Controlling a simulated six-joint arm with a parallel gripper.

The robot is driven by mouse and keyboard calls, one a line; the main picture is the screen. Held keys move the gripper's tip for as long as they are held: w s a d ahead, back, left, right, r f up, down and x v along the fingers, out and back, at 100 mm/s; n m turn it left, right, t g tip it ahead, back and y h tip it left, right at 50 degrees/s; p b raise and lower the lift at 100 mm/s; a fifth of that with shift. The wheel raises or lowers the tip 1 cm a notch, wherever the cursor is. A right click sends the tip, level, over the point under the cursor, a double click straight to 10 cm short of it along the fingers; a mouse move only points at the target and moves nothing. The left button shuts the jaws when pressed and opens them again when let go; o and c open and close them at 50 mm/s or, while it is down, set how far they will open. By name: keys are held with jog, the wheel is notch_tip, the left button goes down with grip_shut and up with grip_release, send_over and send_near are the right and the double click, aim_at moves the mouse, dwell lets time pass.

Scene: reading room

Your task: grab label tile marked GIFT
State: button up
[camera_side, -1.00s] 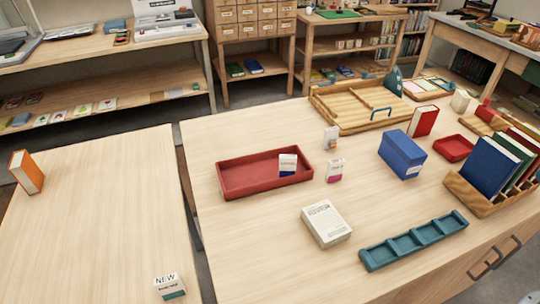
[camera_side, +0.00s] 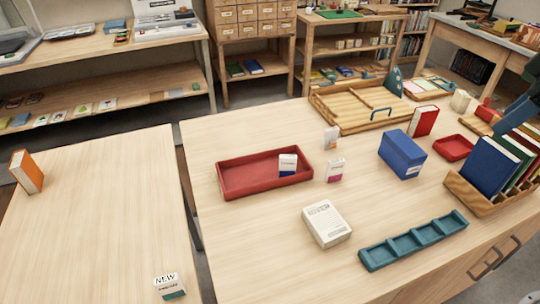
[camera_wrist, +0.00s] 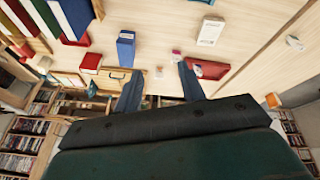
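Several small label tiles stand in the side view, and I cannot read GIFT on any. One tile with a dark blue band (camera_side: 287,164) stands in the red tray (camera_side: 235,194). A tile with a pink band (camera_side: 335,171) and a tile with an orange mark (camera_side: 330,138) stand right of that tray. A tile marked NEW (camera_side: 169,287) is on the left table. In the wrist view my gripper (camera_wrist: 159,68) has its two fingers well apart, nothing between them close by. It is high above the table; the pink-banded tile also shows small there (camera_wrist: 176,52).
A white box (camera_side: 326,224), a teal compartment tray (camera_side: 414,240) and a blue box (camera_side: 402,155) stand on the main table. A wooden rack (camera_side: 472,197) of books is at right, a wooden tray (camera_side: 352,121) behind. A gap separates the two tables.

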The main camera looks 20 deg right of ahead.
jog(key=w+a+n+g, duration=0.1)
jog(key=w+a+n, duration=0.15)
jog(key=w, duration=0.55)
jog(key=n+g, duration=0.3)
jog(key=n, duration=0.7)
send_over(337, 161)
notch_tip(337, 161, down, 16)
jog(key=f, duration=0.1)
jog(key=shift+d+r, duration=0.1)
jog(key=shift+r, duration=0.1)
jog(key=shift+f, duration=4.25)
jog(key=shift+f, duration=2.6)
